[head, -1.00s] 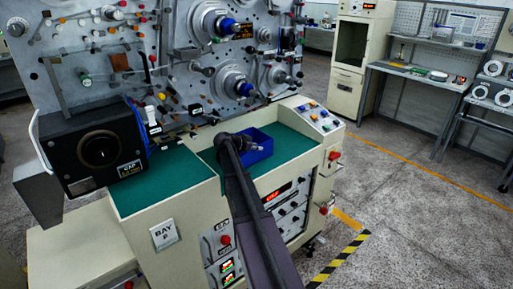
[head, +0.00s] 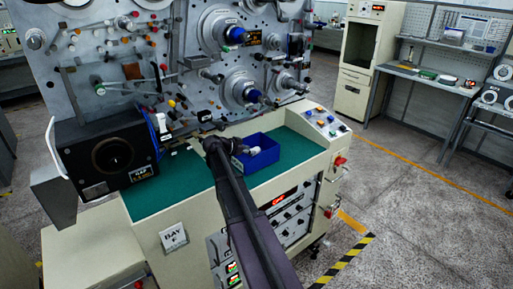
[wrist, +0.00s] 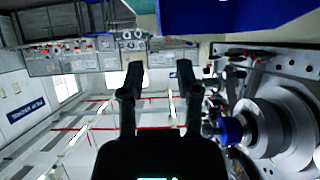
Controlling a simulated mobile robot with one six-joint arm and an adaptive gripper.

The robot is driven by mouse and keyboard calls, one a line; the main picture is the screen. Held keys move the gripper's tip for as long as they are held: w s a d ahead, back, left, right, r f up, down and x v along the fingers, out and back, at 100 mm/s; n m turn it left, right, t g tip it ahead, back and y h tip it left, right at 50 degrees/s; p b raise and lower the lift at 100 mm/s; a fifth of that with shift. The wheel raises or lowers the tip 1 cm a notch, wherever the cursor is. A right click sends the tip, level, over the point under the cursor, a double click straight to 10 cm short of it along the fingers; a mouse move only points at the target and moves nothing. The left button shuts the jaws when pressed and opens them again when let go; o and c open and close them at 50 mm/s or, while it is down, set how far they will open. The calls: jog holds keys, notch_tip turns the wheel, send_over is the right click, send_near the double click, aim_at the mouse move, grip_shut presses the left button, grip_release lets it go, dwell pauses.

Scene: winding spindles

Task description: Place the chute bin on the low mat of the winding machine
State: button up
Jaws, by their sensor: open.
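The chute bin is the blue open-topped box (head: 262,153). It appears to sit upright on the green mat (head: 290,163) along the machine's front ledge, towards the back. Part of its blue wall also shows at the top edge of the wrist view (wrist: 235,14). My gripper (head: 247,152) is small in the head view, at the bin's left front side, and points right. In the wrist view my gripper's two fingers (wrist: 158,82) are apart with nothing between them. The bin is outside the fingers. I cannot tell whether they touch it.
The machine's upright panel (head: 150,60) with spindles stands behind the mat. In the wrist view a large spindle (wrist: 270,125) is close on the right. A black box (head: 105,150) stands at the mat's left end. A button console (head: 318,120) bounds its right end.

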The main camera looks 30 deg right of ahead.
jog(key=shift+p+v, duration=0.45)
jog(key=shift+v, duration=1.05)
jog(key=shift+r, duration=0.1)
